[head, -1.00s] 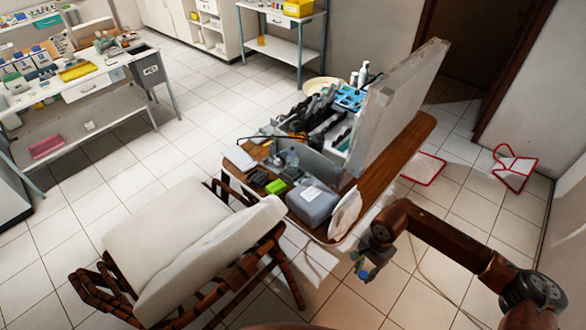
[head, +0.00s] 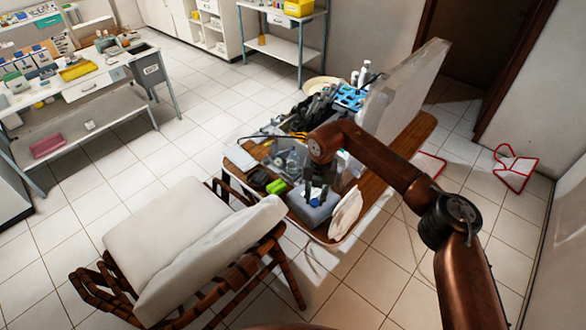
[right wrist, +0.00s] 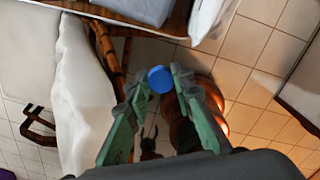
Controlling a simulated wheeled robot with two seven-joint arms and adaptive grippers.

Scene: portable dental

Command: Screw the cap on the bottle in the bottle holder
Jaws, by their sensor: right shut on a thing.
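My right gripper (head: 316,194) hangs over the near end of the wooden table, above a grey-blue box. In the right wrist view its green fingers (right wrist: 160,84) are shut on a small round blue cap (right wrist: 160,79), held at the fingertips. The cap also shows as a blue spot in the head view (head: 316,203). A small clear bottle (head: 291,159) seems to stand among the clutter left of my right forearm. I cannot make out the bottle holder clearly. My left gripper is not in view.
The grey-blue box (head: 305,211) and a white bag (head: 346,212) sit at the table's near end, with a green item (head: 276,187) to the left. A tall pale panel (head: 405,95) stands on the table. A padded reclining chair (head: 185,235) stands in front.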

